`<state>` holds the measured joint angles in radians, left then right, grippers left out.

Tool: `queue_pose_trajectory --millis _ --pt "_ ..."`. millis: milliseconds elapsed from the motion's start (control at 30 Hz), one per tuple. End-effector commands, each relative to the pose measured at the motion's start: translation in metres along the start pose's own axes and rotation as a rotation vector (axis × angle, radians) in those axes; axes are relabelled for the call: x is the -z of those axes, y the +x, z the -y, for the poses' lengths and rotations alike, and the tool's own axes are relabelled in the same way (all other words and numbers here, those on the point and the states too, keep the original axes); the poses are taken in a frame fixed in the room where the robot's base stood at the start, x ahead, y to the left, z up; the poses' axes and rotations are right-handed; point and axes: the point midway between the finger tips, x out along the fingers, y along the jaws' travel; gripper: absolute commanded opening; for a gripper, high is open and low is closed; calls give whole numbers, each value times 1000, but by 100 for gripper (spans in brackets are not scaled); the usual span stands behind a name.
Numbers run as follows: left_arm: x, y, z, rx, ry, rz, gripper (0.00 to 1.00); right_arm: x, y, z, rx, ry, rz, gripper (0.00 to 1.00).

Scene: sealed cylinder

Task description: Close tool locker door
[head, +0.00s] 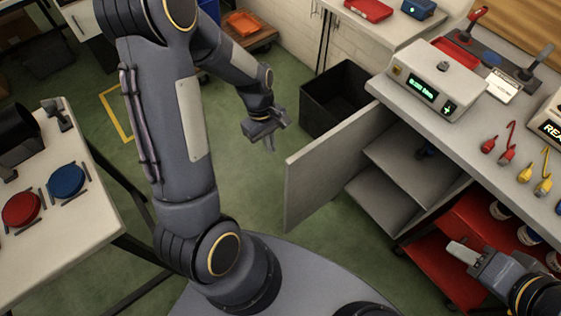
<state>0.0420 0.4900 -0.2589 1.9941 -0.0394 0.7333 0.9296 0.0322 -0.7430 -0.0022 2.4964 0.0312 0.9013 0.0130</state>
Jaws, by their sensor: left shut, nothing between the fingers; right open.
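The tool locker (392,190) is the grey shelved cabinet under the right-hand counter. Its grey door (325,167) stands open, swung out toward the middle of the floor, and the inner shelves show.
A black bin (340,100) stands on the floor behind the door. The counter (470,125) carries a device with a green display (430,82) and hooked tools. A red shelf unit (455,270) is at lower right. A white table (50,230) stands left. Green floor beside the door is clear.

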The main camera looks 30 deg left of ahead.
Motion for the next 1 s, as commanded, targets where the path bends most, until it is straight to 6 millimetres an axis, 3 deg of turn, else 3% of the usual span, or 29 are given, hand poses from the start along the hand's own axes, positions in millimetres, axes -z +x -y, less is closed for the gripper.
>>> queue_pose_trajectory --millis 200,300,500,1000 --pt "-1 48 1 5 0 4 0 0 0 0 0 0 0 43" --pt "-20 46 0 1 6 2 0 3 -6 3 0 0 0 43" --pt "-37 51 0 0 4 1 0 4 -8 4 0 0 0 43" --pt "-41 53 -1 -1 0 0 0 4 -8 4 0 0 0 43"
